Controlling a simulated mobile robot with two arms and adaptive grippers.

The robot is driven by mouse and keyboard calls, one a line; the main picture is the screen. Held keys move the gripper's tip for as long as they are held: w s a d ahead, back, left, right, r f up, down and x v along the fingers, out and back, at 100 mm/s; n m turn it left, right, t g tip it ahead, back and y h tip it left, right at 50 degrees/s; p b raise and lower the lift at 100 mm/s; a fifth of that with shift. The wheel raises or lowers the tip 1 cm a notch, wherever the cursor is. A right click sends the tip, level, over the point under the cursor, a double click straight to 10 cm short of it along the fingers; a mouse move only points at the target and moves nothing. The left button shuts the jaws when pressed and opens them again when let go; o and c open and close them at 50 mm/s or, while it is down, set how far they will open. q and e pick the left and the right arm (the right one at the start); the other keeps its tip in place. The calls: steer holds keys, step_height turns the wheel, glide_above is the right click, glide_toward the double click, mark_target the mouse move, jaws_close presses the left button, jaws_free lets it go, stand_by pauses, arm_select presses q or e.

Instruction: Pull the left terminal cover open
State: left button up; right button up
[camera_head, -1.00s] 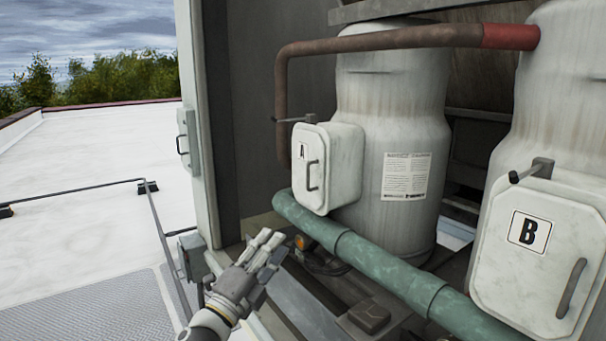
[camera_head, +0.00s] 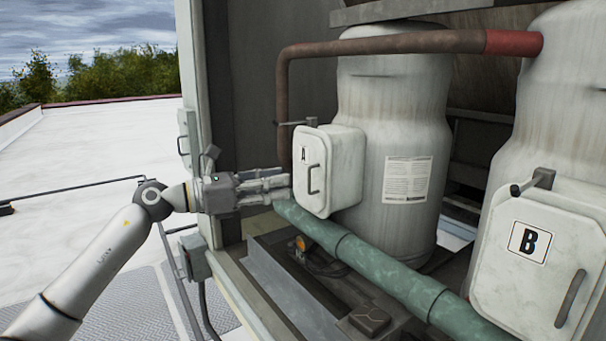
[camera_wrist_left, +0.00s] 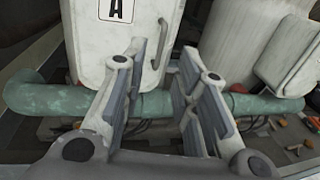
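The left terminal cover, marked A (camera_head: 315,190), is a whitish box-like door with a dark vertical handle (camera_head: 312,179) and a dark latch lever (camera_head: 296,122) at its top. It looks shut on the left tank. My left gripper (camera_head: 288,185) is left of the cover, pointing right, its tips close to the cover's left edge. In the left wrist view the gripper (camera_wrist_left: 166,55) is open and empty, its fingers apart. There the cover (camera_wrist_left: 95,50) and its handle (camera_wrist_left: 161,42) lie ahead, the handle between the fingertips in the picture. Contact cannot be told. My right gripper is out of view.
A green pipe (camera_head: 375,260) runs just below cover A. A brown pipe (camera_head: 380,43) passes above and behind it. Cover B (camera_head: 540,262) is at the right. A cabinet post (camera_head: 200,100) stands left, with open white roof (camera_head: 90,150) beyond.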

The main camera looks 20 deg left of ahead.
mark_target(304, 173)
arm_select(q)
steer(key=p+x, duration=0.2)
steer(key=x, duration=0.4)
steer(key=shift+w+d, duration=0.2)
steer(key=shift+d, duration=0.1)
jaws_close()
